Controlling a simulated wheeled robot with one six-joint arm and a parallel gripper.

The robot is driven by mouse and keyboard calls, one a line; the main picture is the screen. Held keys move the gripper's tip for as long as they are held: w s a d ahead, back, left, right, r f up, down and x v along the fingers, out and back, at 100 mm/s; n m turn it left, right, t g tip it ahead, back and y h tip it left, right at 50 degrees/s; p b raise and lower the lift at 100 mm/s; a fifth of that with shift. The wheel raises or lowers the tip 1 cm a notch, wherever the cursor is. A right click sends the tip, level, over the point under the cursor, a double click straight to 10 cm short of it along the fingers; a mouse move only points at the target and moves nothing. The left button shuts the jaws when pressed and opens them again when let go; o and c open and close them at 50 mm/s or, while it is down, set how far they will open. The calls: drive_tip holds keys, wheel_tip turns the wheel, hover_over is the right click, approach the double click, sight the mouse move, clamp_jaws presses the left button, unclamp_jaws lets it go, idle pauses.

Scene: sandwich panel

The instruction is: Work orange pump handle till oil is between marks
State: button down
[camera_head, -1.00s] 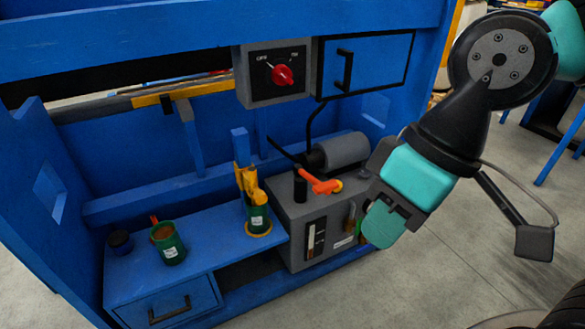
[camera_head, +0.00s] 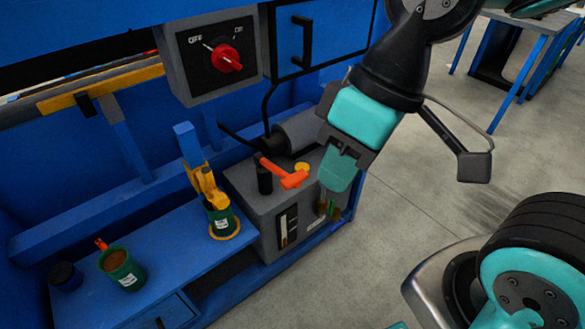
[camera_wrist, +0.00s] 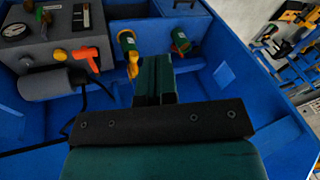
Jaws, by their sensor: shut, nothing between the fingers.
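The orange pump handle (camera_head: 283,174) sits on top of a grey pump unit (camera_head: 245,184) and shows again in the wrist view (camera_wrist: 88,57). A sight gauge (camera_head: 288,222) with dark and pale parts is on the unit's front; its marks and oil level are too small to read. My gripper (camera_head: 338,172) hangs just right of the handle, in front of the unit's right end, apart from the handle. Its fingers are together and empty; they also show in the wrist view (camera_wrist: 154,82), pointing toward the blue bench.
A yellow tool in a green holder (camera_head: 221,222), a green can (camera_head: 122,268) and a dark jar (camera_head: 65,276) stand on the blue shelf (camera_head: 180,245). A box with a red knob (camera_head: 226,58) and a blue cabinet door (camera_head: 322,40) are above. Open floor lies right.

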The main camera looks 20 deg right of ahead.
drive_tip(key=w+d+f+n+h+p, duration=0.1)
drive_tip(key=w+f+n+h, duration=0.15)
drive_tip(key=w+n, duration=0.7)
drive_tip(key=n+h, duration=0.2)
drive_tip(key=n, duration=0.3)
hover_over(292, 178)
wheel_tip(292, 178, down, 9)
drive_tip(key=shift+p, duration=0.4)
wheel_tip(292, 178, down, 14)
drive_tip(key=shift+r+b, duration=0.1)
drive_tip(key=shift+b, duration=1.1)
